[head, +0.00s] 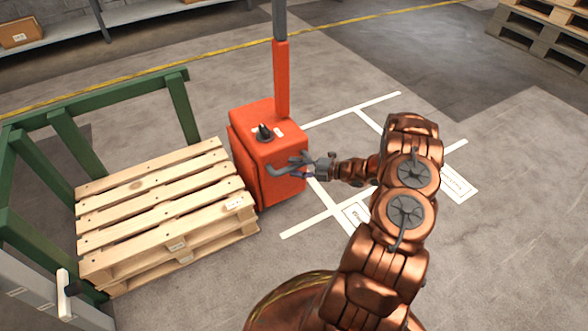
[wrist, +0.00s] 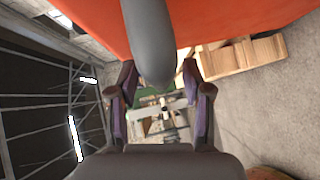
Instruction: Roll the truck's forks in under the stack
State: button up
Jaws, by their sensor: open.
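The orange truck (head: 262,150) stands at the right end of the stack of wooden pallets (head: 150,205), close against it in the picture. Its forks are hidden, so I cannot tell how far they reach under the stack. A grey handle (head: 278,171) sticks out from the truck's side. My gripper (head: 300,166) is open at this handle. In the wrist view the handle (wrist: 150,45) comes down between the spread fingers of my gripper (wrist: 166,98). I cannot tell whether they touch it. The stack also shows there (wrist: 240,58).
A green frame (head: 95,100) borders the stack at the back and left. White floor markings (head: 320,215) lie right of the truck. Other pallets (head: 545,35) stand at the top right, and a shelf with boxes (head: 20,33) at the top left. Floor at the right is clear.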

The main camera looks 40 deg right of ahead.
jog(key=shift+w+a, duration=0.25)
jog(key=shift+w, duration=0.1)
grip_shut()
dwell(0.3)
